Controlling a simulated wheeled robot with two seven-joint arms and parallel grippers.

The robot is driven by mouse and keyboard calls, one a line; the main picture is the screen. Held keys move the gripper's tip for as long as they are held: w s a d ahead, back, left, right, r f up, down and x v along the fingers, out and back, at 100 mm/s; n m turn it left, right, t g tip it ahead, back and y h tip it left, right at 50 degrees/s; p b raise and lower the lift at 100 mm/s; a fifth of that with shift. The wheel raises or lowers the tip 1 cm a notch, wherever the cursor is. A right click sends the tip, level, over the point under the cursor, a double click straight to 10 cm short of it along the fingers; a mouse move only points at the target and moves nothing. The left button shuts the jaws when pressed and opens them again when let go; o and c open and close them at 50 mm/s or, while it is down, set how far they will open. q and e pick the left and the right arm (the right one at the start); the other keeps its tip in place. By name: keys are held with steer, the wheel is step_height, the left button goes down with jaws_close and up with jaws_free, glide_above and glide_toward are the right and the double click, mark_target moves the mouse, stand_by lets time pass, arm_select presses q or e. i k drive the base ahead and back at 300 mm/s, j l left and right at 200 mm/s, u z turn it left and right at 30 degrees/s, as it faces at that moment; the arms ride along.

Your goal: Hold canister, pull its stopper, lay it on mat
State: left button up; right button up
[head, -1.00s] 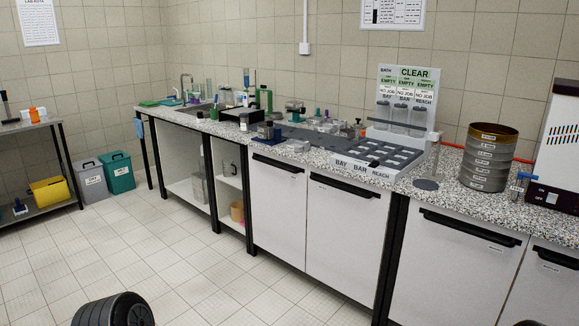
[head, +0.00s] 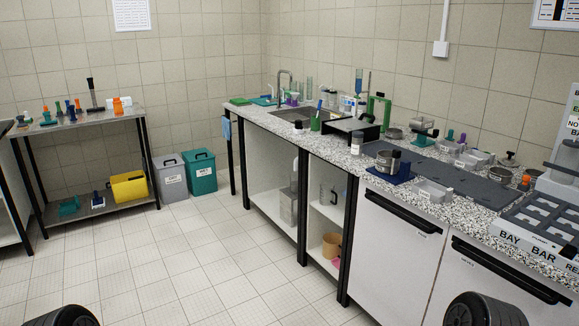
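A long dark grey mat (head: 447,178) lies on the speckled counter at right, with small items along its far side. I cannot tell for sure which thing is the canister. A small pale jar with a dark cap (head: 357,143) stands upright near the mat's left end. The grey bay rack (head: 562,160) is cut off by the right edge, and no canister shows in its visible part. No stopper can be made out for certain. Neither gripper shows; only dark rounded parts of my arms appear along the bottom edge.
A blue stand with a metal pot (head: 387,160) and a pale tray (head: 433,191) sit near the counter's front. The sink (head: 305,114) is farther back. A side shelf (head: 85,125) stands left, with grey (head: 172,178) and teal bins (head: 201,172) beside it. The tiled floor between is clear.

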mark_target(356, 152)
steer(key=i+j+z, duration=0.1)
steer(key=i+z, duration=0.3)
steer(key=i, duration=0.15)
steer(key=i+j+z, duration=0.85)
steer(key=i, duration=0.15)
steer(key=i+j+z, duration=0.65)
steer(key=j+z, duration=0.15)
steer(key=j, duration=0.4)
